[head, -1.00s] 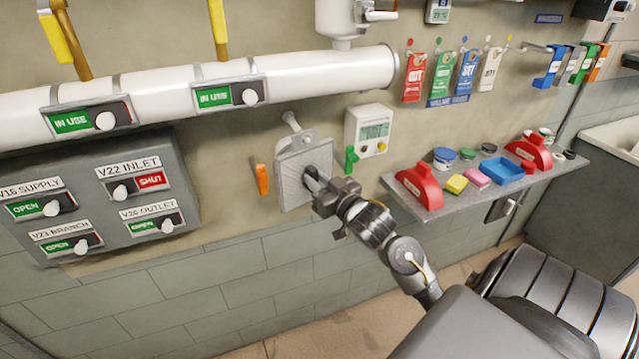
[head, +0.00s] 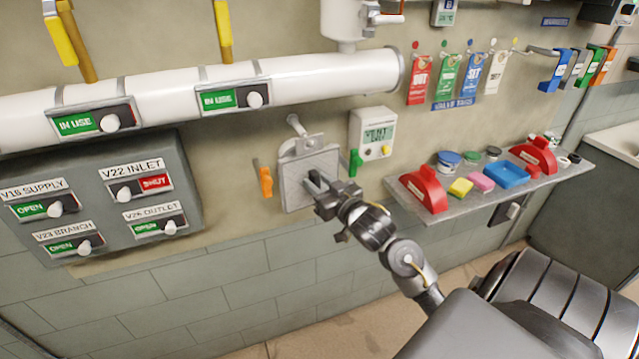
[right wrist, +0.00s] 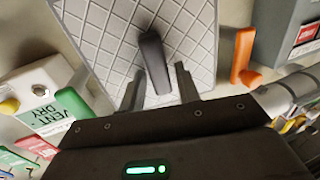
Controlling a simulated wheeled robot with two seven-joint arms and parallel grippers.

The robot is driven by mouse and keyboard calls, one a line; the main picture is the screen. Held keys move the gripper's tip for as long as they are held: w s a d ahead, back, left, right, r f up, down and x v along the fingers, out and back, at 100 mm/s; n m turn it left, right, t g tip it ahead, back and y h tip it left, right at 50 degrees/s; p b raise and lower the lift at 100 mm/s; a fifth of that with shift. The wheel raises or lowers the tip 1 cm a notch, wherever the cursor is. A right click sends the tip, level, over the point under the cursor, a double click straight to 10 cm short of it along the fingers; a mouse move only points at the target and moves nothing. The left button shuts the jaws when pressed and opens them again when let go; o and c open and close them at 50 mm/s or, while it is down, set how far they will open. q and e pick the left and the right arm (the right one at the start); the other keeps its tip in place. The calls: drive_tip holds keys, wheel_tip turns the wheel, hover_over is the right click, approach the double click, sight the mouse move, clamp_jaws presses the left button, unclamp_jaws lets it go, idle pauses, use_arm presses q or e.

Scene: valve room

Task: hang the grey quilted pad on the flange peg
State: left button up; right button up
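The grey quilted pad (head: 296,188) is upright and flat-on near the wall, its top tab (head: 310,143) at the lower end of the pale flange peg (head: 295,125). The tab looks to be on the peg, but its hole is too small to be sure. The pad also fills the top of the right wrist view (right wrist: 100,35), where its dark handle (right wrist: 152,48) sticks out. My right gripper (head: 318,187) is at the pad's front. In the right wrist view its fingers (right wrist: 159,72) stand either side of the handle, with gaps showing. My left gripper is out of view.
An orange lever (head: 266,182) is left of the pad and a green lever (head: 354,162) right of it. A vent display box (head: 372,130) is close at upper right. A shelf (head: 440,217) with red holders and small items juts out at right. A white pipe (head: 330,75) runs above.

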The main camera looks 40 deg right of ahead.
drive_tip(key=shift+o, duration=1.1)
drive_tip(key=shift+w+d+f, duration=0.1)
drive_tip(key=shift+w, duration=0.05)
drive_tip(key=shift+s, duration=0.2)
drive_tip(key=shift+s, duration=0.25)
drive_tip(key=s+b, duration=0.2)
drive_tip(key=s, duration=0.8)
drive_tip(key=shift+a, duration=0.45)
